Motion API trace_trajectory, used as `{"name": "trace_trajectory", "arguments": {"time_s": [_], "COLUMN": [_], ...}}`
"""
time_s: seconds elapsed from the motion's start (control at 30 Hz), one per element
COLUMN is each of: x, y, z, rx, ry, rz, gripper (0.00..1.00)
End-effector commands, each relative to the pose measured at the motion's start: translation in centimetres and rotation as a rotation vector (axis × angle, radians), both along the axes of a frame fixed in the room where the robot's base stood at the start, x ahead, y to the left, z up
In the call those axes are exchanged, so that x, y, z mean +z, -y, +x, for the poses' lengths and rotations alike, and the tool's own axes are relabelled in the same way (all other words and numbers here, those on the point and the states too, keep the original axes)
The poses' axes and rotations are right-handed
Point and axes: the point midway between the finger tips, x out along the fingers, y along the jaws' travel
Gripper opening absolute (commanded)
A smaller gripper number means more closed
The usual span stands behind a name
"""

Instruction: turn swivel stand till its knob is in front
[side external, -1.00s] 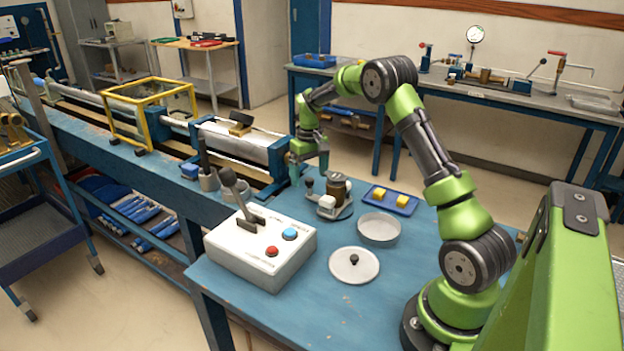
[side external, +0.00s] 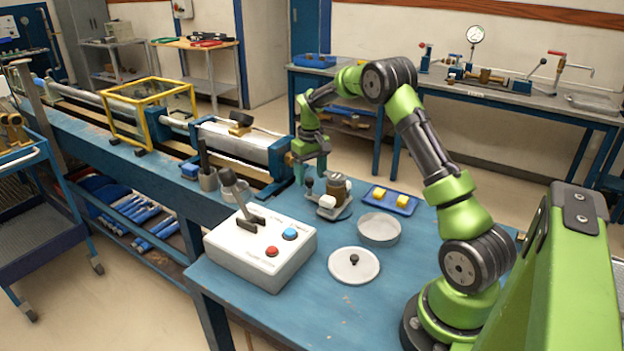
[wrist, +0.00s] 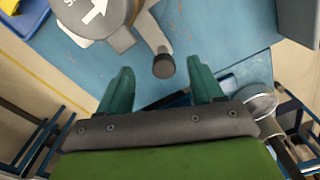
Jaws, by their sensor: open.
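The swivel stand (side external: 338,213) is on the blue table, below and just right of my gripper (side external: 310,174) in the side view. It carries a brown jar (side external: 337,187) and a pale block (side external: 327,202). Its dark knob (side external: 309,182) is at the stand's left side. In the wrist view, the stand's grey top with a white arrow (wrist: 95,12) is at the upper left, partly cut off. The knob (wrist: 164,66) lies between the spread fingertips of my gripper (wrist: 160,72), with visible gaps on both sides. My gripper is open and holds nothing.
A control box (side external: 258,250) with a lever and buttons stands front left of the stand. A round dish (side external: 379,229), a lid (side external: 354,266) and a blue tray (side external: 391,200) with yellow blocks are nearby. The long bench machine (side external: 235,142) is close behind on the left.

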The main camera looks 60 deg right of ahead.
Motion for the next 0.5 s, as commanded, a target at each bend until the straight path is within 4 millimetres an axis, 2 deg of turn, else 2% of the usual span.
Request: {"name": "trace_trajectory", "arguments": {"time_s": [0.5], "x": [-0.1], "y": [1.7], "z": [-0.3], "rx": [-0.003], "ry": [-0.002], "rz": [0.001], "gripper": [0.66]}}
